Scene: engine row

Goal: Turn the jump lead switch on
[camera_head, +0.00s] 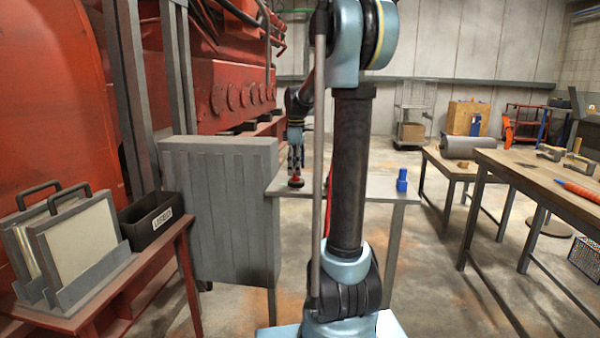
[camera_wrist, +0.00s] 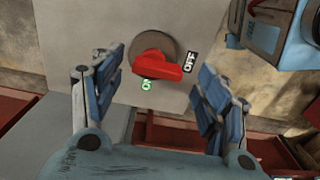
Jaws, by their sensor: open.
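The jump lead switch (camera_wrist: 162,67) is a red knob on a round grey base, set on a pale grey plate (camera_wrist: 75,35). Its handle points right in the wrist view, to the black-and-white OFF label (camera_wrist: 190,61). A green ON label (camera_wrist: 147,86) is below the knob. In the head view a small red part of the switch (camera_head: 295,183) shows under my gripper (camera_head: 295,160) on a grey table. In the wrist view my gripper (camera_wrist: 160,68) is open, with its blue-padded fingers on either side of the knob. I see no contact with it.
A blue object (camera_head: 402,180) stands on the grey table (camera_head: 375,188), to the right of my arm. A grey ribbed cabinet (camera_head: 220,210) is close on the left. Wooden benches (camera_head: 530,170) stand at the right. Bare floor lies between.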

